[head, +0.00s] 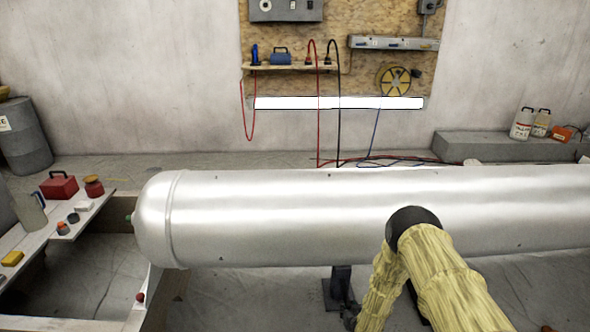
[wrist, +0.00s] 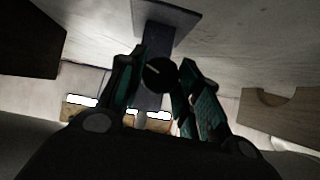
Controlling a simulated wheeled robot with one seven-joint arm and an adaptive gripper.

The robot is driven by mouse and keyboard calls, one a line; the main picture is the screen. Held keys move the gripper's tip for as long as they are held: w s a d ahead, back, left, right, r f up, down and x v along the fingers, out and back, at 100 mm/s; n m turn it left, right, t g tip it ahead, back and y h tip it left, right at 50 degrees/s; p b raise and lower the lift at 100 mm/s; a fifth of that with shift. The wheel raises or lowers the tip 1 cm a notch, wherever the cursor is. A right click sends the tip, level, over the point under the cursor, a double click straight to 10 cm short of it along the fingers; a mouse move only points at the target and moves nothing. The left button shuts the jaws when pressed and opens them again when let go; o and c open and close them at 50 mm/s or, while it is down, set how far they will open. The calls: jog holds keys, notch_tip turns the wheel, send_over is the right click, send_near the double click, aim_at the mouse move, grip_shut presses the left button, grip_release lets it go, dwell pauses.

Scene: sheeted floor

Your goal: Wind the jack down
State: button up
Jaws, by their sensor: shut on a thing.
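The jack is a dark upright post (head: 341,280) on a flat plate, under the long silver tank (head: 300,215). In the wrist view its plate (wrist: 168,16) is at the top and its post (wrist: 152,102) runs down the middle. A round dark knob (wrist: 159,74) is in front of the post. My gripper (wrist: 162,63) has a finger on each side of this knob and is shut on it. In the head view my arm hides much of the area right of the jack, and the gripper is hard to make out at the bottom edge.
My arm bends in front of the tank. A bench (head: 85,217) with a red box (head: 59,186) and bottles stands at the left. Hoses lie behind the tank. A grey ledge (head: 480,146) is at the back right. Wooden blocks (wrist: 275,118) flank the wrist view.

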jog(key=shift+w+a+f+n+h, duration=0.1)
jog(key=shift+a+n+h, duration=0.25)
jog(key=shift+n+h, duration=0.65)
jog(key=shift+a+f+n+h+b, duration=0.1)
jog(key=shift+n+h+b, duration=0.4)
jog(key=shift+h+b, duration=0.35)
jog(key=shift+n+t+h+b, duration=0.3)
jog(key=shift+h+b, duration=0.15)
jog(key=shift+b, duration=0.05)
jog(key=shift+c, duration=0.2)
jog(key=shift+r, duration=0.25)
jog(key=o, duration=1)
jog(key=shift+w+f, duration=0.1)
